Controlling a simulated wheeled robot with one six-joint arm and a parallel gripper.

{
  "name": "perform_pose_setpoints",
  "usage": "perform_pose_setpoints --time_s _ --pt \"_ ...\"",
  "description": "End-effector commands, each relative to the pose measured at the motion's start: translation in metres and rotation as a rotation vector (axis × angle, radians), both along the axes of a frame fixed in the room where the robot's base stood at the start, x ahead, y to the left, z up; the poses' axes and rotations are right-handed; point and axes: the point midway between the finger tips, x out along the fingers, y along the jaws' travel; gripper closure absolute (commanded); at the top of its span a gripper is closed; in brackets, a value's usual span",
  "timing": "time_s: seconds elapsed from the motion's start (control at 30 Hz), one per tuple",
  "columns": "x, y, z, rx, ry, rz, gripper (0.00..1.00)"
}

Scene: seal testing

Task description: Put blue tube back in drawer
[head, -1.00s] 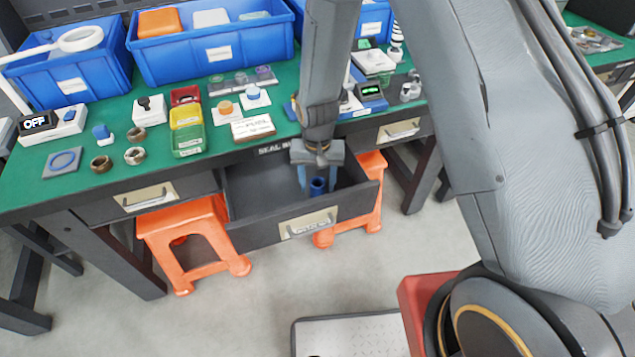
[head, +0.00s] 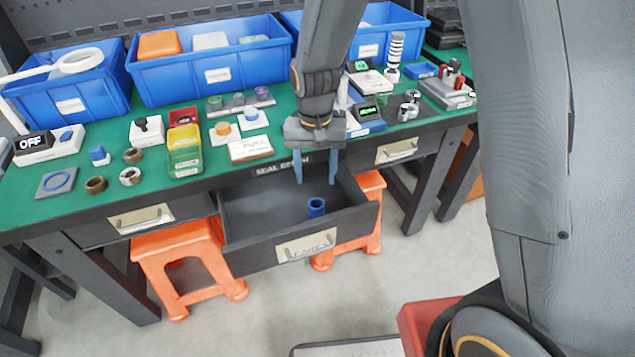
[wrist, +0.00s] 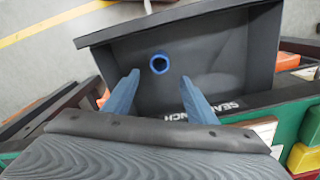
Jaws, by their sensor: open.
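The blue tube (head: 316,207) stands upright on the floor of the open drawer (head: 262,204), toward its right side. In the wrist view the tube (wrist: 159,63) shows as a blue ring, seen from above. My gripper (head: 317,182) is open and empty, above the drawer with its fingers pointing down. The fingertips are above and behind the tube, apart from it. In the wrist view my gripper's two blue fingers (wrist: 157,78) are spread wide, with the tube beyond and between their tips.
The green workbench (head: 215,160) above the drawer holds a yellow-green box (head: 185,150), small seals and devices. Blue bins (head: 215,50) stand at the back. Two closed drawers flank the open one. Orange stools (head: 185,262) stand under the bench. The rest of the open drawer is empty.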

Motion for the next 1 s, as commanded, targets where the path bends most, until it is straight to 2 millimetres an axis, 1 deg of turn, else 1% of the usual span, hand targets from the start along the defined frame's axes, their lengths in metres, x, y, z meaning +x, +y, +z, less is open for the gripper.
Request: perform_pose_setpoints --time_s 0.13,0.2,0.27,0.33,0.37,0.43,0.5,0.6,0.7,0.83,0.9,1.0 --pt "-0.001 0.000 0.004 -0.001 0.001 0.000 0.48" --pt "-0.002 -0.004 0.007 0.000 0.000 0.000 0.48" --pt "-0.006 -0.012 0.013 0.001 -0.002 0.003 0.48" --pt "-0.015 -0.028 0.025 0.001 -0.005 0.009 0.48" --pt "-0.021 -0.037 0.032 0.002 -0.008 0.014 0.48" --pt "-0.038 -0.060 0.048 0.003 -0.012 0.027 0.48" --pt "-0.059 -0.083 0.063 0.003 -0.016 0.042 0.48" --pt "-0.090 -0.111 0.079 0.002 -0.022 0.064 0.48" --pt "-0.117 -0.130 0.089 0.002 -0.025 0.084 0.48" --pt "-0.142 -0.144 0.096 0.001 -0.027 0.102 0.48" --pt "-0.148 -0.147 0.097 0.001 -0.027 0.108 0.48" --pt "-0.152 -0.149 0.097 0.001 -0.027 0.112 0.48"
